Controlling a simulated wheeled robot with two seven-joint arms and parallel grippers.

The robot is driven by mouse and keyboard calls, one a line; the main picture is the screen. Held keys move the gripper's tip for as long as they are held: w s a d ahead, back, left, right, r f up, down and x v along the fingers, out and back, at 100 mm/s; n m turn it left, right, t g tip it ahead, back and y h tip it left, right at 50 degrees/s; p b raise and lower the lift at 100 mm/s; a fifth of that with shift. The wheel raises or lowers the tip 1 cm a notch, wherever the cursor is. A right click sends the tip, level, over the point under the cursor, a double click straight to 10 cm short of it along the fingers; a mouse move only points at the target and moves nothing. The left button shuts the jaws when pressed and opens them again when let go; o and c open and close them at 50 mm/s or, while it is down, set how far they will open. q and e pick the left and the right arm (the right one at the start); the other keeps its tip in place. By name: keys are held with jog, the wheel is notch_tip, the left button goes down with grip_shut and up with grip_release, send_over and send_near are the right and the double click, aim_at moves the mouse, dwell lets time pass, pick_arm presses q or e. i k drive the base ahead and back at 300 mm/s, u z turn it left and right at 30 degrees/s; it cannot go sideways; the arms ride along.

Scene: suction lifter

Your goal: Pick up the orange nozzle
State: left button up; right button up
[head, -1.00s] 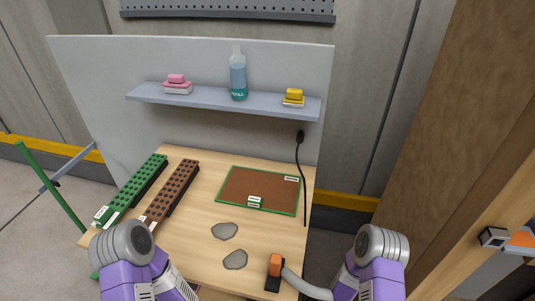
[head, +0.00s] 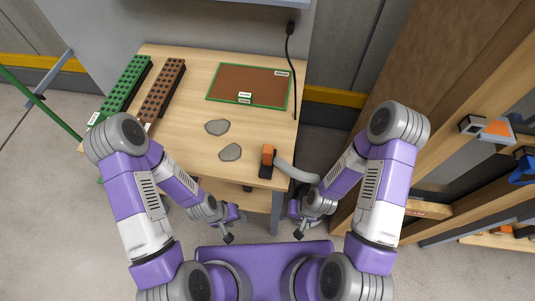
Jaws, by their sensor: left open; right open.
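The orange nozzle (head: 268,155) stands in a black holder (head: 266,170) at the front right edge of the wooden table. A grey hose (head: 296,171) runs from it to the right and passes behind my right arm. My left gripper (head: 229,236) is open and empty, below and to the left of the nozzle, in front of the table edge. My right gripper (head: 298,234) is open and empty, below and to the right of the nozzle. Neither gripper touches the nozzle.
The wooden table (head: 190,100) holds two grey stones (head: 217,127), a green-edged brown mat (head: 250,85), a green perforated bar (head: 124,88) and a brown one (head: 164,90). A black cable (head: 290,60) hangs at the back right. Wooden shelving (head: 450,150) stands right.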

aim_at(269, 153)
jog(key=k, duration=1)
jog(key=u, duration=0.4)
jog(key=i, duration=0.7)
jog(key=z, duration=1.35)
